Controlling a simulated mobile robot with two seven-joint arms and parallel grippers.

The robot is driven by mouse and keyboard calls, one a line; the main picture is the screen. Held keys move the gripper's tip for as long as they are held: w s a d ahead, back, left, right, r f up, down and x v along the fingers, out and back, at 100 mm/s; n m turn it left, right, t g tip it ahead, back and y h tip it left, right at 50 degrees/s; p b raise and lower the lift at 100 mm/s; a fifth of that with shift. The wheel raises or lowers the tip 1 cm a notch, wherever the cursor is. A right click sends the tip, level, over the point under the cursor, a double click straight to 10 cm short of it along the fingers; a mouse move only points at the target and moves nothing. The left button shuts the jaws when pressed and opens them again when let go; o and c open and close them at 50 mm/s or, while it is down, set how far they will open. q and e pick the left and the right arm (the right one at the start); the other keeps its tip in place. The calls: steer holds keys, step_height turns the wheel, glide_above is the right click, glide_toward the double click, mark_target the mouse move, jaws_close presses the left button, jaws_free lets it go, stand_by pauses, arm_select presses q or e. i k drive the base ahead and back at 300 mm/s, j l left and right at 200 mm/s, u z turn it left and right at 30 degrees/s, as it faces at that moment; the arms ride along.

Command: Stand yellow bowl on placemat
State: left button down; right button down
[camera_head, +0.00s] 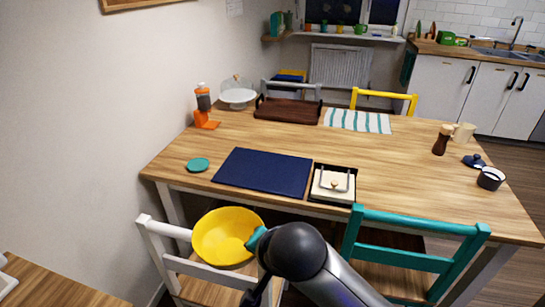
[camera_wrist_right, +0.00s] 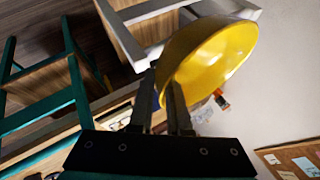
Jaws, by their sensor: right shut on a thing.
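The yellow bowl (camera_head: 222,236) hangs in front of the table's near edge, over the white chair, with its open inside showing in the head view. My right gripper (camera_head: 256,240) is shut on the bowl's right rim. In the right wrist view the two fingers (camera_wrist_right: 163,88) pinch the rim of the bowl (camera_wrist_right: 215,60), which looks tilted there. The dark blue placemat (camera_head: 262,171) lies flat and empty on the table near its front edge, beyond the bowl and apart from it. My left gripper is not in view.
A teal coaster (camera_head: 197,165) lies left of the placemat, and a black tray with a white dish (camera_head: 333,183) stands right of it. White (camera_head: 185,268) and teal (camera_head: 415,225) chairs stand before the wooden table (camera_head: 400,175). An orange grinder-like item (camera_head: 205,108) stands at back left.

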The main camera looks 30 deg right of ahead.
mark_target(271, 169)
steer(key=i+l, duration=0.15)
steer(key=l, duration=0.2)
steer(key=i+l, duration=0.2)
steer(key=l, duration=0.15)
steer(key=i+l, duration=0.15)
steer(key=l, duration=0.2)
steer(key=i+l+u, duration=0.1)
steer(key=l, duration=0.3)
steer(key=i+l, duration=0.25)
steer(key=l, duration=0.1)
